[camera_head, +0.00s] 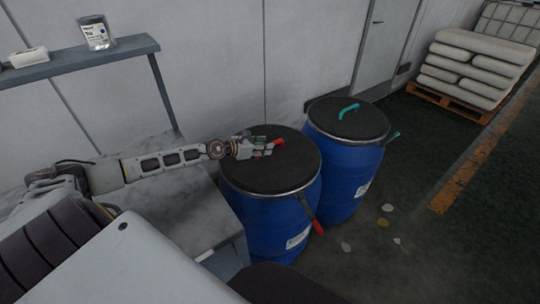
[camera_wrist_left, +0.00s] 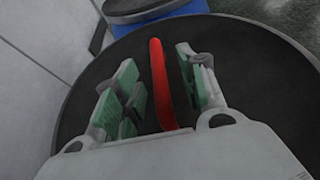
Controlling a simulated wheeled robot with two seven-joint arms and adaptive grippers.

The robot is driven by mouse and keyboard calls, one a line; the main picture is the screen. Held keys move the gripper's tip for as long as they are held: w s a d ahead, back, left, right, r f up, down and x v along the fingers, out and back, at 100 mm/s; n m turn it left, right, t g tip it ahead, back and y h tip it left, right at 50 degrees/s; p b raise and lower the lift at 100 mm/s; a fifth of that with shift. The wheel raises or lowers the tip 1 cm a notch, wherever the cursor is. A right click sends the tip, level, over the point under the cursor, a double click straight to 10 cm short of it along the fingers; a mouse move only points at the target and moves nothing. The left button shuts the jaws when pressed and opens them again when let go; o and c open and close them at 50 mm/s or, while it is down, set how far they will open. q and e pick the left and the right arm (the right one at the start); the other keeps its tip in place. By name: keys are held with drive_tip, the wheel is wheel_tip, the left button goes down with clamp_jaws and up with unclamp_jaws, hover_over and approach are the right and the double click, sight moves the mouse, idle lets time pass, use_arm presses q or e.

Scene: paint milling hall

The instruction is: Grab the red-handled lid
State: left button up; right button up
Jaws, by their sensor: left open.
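The dark round lid (camera_head: 272,170) with a red handle (camera_head: 277,144) covers the nearer blue drum (camera_head: 275,222). My left gripper (camera_head: 262,146) is over this lid, right at the handle. In the left wrist view the red handle (camera_wrist_left: 162,85) runs between the green-padded fingers of my left gripper (camera_wrist_left: 160,88), which are open with a gap on each side. The lid (camera_wrist_left: 245,80) fills much of that view. My right gripper is not in view.
A second blue drum (camera_head: 345,165) with a teal-handled lid (camera_head: 347,121) stands close behind to the right. A grey table (camera_head: 185,210) is left of the nearer drum. A shelf (camera_head: 80,57) holds a can (camera_head: 97,33). Stacked sacks (camera_head: 470,65) stand far right; the floor between is mostly free.

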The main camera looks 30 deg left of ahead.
use_arm(q)
drive_tip(key=shift+x, duration=2.05)
drive_tip(key=shift+a+f, duration=0.15)
drive_tip(key=shift+c, duration=0.2)
clamp_jaws()
